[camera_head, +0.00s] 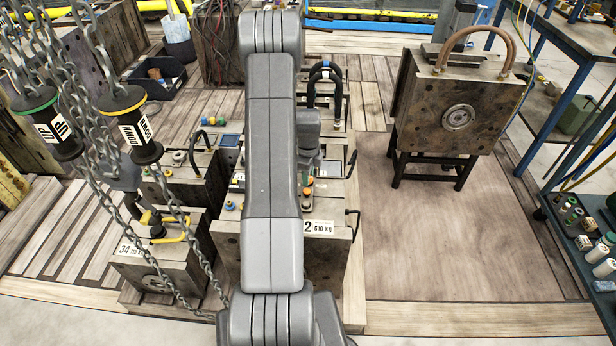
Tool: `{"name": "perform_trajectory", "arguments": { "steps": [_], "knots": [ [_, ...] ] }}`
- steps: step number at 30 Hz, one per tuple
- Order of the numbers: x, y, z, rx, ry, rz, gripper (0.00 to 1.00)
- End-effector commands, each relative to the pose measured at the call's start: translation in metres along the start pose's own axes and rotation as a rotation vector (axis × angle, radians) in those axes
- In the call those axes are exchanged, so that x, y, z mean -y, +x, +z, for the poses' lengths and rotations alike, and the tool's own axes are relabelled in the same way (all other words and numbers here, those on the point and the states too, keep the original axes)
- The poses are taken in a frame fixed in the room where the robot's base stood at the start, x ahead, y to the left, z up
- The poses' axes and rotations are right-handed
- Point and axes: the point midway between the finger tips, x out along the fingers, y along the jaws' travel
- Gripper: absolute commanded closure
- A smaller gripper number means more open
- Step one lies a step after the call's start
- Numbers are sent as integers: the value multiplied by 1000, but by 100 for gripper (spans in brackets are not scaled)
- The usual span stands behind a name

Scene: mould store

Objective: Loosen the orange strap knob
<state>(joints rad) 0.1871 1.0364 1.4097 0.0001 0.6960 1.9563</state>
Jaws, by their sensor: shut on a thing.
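The orange strap knob (308,192) shows as a small orange spot on top of the mould block (330,262) with the "2 610 kg" label, just right of my arm. My gripper (307,182) points down there and is shut on the knob. The fingers are small and partly hidden by my wrist, so the exact grip is hard to make out. My forearm hides much of the block's top and the strap.
Chains with UP and DOWN handles (135,118) hang at the left. A smaller mould (160,262) labelled 34 stands left of the block. Another mould (460,100) sits on a black stand at right. The floor (430,240) before it is clear.

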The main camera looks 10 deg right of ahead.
Motion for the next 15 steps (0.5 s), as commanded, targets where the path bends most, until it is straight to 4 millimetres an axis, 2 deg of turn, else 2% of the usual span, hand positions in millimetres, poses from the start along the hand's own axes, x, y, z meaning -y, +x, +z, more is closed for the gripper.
{"name": "perform_trajectory", "arguments": {
  "steps": [15],
  "knots": [
    [1,1,0,0,-483,-3,94]
  ]
}}
